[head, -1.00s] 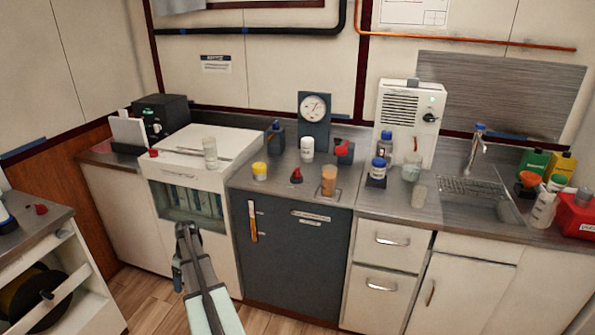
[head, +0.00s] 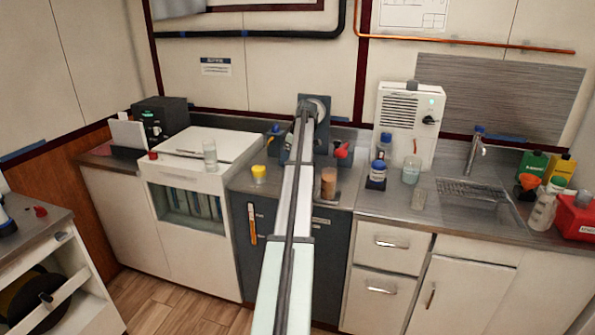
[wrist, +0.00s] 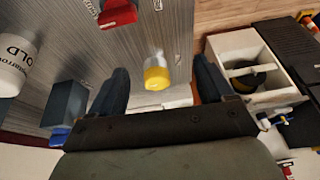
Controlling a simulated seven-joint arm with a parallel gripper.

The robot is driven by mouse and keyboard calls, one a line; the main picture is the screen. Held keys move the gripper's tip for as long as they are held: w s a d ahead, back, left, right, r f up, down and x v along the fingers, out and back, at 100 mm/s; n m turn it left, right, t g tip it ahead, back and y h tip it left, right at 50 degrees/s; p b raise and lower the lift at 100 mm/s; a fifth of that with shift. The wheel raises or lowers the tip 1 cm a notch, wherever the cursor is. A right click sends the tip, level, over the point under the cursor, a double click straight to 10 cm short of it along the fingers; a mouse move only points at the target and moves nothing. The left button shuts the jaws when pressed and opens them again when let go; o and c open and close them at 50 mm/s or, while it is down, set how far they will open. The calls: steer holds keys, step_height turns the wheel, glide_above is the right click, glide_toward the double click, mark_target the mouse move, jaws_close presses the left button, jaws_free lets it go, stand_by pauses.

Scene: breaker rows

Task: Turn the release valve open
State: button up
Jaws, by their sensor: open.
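No readable label shows which handle is the release valve. A blue-handled valve on a dark block (head: 276,140) stands left of my arm on the counter, and it also shows at lower left in the wrist view (wrist: 65,105). A red-handled valve (head: 341,151) stands right of my arm. Another red handle (wrist: 117,14) is at the top of the wrist view. My gripper (wrist: 160,85) is open, its fingers spread above the counter. A yellow-capped jar (wrist: 156,72) appears between them, apparently below. The blue block is just outside the left finger.
A round gauge (head: 322,104) is partly hidden behind my arm. A white bottle (wrist: 14,62) lies left in the wrist view. A brown-filled beaker (head: 328,182) and blue-capped bottles (head: 377,175) stand to the right. A white-topped cabinet (head: 195,145) is on the left.

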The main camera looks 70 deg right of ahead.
steer(key=s+d+r, duration=0.4)
steer(key=s+r, duration=0.1)
steer(key=s, duration=0.3)
steer(key=x, duration=1.3)
steer(key=shift+w+d+f, duration=0.25)
steer(key=shift+d+f, duration=0.05)
steer(key=shift+f, duration=0.05)
steer(key=c, duration=1)
